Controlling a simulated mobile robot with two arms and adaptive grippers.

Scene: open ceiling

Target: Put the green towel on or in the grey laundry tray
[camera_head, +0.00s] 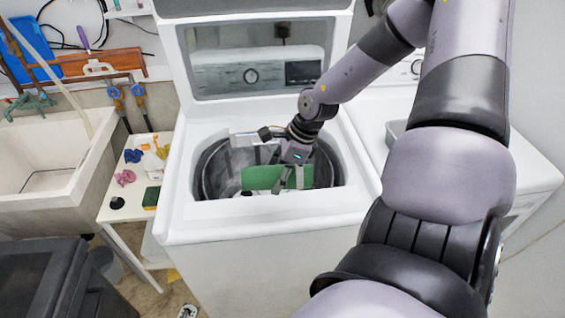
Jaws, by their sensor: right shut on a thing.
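The green towel (260,178) is inside the open drum of the top-loading washer (215,222). My right gripper (284,178) reaches down into the drum and is shut on the towel. The towel is partly hidden by the gripper fingers. A grey edge, which looks like the grey laundry tray (393,131), shows on top of the white machine to the right; my right arm hides most of it. My left gripper is not in view.
The washer's lid (255,60) stands open behind the drum. A small white table (130,208) with several small items stands to the left, beside a sink (50,150). A dark box (40,280) is at the lower left. The second white machine (535,175) is on the right.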

